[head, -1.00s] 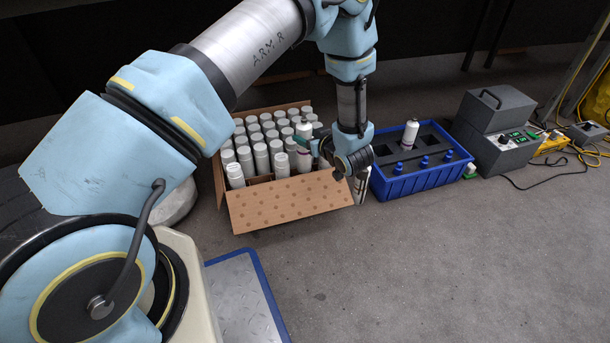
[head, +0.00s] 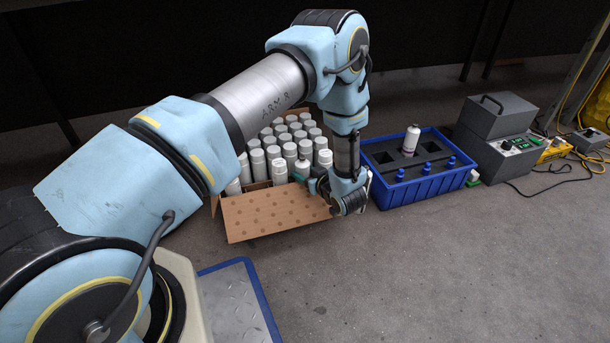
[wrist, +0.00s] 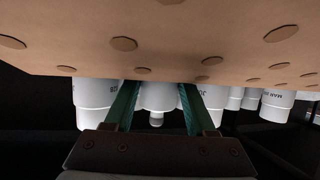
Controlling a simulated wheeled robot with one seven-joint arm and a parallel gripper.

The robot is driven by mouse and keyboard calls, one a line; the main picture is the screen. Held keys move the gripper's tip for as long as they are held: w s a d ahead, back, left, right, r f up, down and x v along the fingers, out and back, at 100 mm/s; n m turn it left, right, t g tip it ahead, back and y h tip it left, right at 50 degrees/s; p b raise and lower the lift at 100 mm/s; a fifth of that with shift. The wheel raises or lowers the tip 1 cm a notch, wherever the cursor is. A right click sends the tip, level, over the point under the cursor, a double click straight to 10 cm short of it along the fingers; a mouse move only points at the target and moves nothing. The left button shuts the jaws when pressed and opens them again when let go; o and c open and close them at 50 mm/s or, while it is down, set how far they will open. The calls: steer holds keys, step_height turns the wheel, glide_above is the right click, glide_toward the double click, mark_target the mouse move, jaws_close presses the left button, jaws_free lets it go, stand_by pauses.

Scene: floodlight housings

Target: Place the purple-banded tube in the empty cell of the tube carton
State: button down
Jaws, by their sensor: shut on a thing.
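The tube carton (head: 275,212) is an open cardboard box with rows of white tubes, its dotted front flap facing me. My gripper (head: 303,174) is at the carton's front right, low over the flap's upper edge. It is shut on a white tube (wrist: 157,96) that shows between the two green fingers in the wrist view. In the head view the held tube (head: 301,165) sits among the front tubes, partly hidden by the gripper. Its purple band is not visible now. I cannot tell whether it rests on the cell's bottom. The empty cell cannot be made out.
A blue crate (head: 425,186) right of the carton holds a dark insert with one white tube (head: 411,140) and several blue-topped items. Grey equipment boxes (head: 497,140) and cables stand further right.

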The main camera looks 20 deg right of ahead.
steer(key=shift+f, duration=0.35)
steer(key=c, duration=0.5)
jaws_free()
steer(key=shift+s, duration=0.1)
steer(key=shift+a, duration=0.1)
steer(key=shift+r, duration=0.2)
steer(key=p+v, duration=0.4)
steer(key=v, duration=0.8)
steer(key=shift+r, duration=0.1)
